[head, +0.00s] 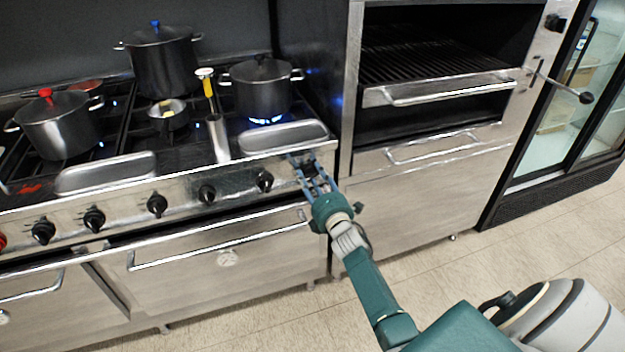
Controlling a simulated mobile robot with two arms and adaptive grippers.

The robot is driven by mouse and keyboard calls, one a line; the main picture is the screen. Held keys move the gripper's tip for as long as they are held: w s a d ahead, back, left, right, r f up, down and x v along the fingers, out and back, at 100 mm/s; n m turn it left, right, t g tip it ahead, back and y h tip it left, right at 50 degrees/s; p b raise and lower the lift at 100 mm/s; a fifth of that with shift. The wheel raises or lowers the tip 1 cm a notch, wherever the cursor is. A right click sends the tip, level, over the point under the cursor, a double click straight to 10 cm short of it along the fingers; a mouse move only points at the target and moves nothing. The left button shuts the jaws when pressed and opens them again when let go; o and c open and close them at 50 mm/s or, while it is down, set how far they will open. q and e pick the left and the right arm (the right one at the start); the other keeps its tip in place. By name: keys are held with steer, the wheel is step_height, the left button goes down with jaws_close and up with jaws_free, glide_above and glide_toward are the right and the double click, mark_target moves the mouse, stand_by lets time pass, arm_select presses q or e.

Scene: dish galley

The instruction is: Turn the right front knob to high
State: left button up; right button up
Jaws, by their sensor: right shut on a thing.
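The stove front (230,180) carries a row of black knobs, with one visible knob (264,181) just left of my right gripper. My right gripper (306,168) reaches the right end of this panel, its fingers closed around a dark knob that they mostly hide. How far that knob is turned cannot be made out. A blue flame (265,121) burns under the dark pot (262,90) at the stove's right. My left gripper is not in view.
A red-knobbed pot (57,127), a tall blue-knobbed pot (163,65) and a small pan (169,115) stand on the stove. Grey trays (105,174) (283,136) lie along its front edge. A broiler oven (435,95) stands close on the right. The floor in front is clear.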

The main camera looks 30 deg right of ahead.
steer(key=shift+r, duration=0.1)
stand_by(0.3)
steer(key=o, duration=1.2)
steer(key=v, duration=1.2)
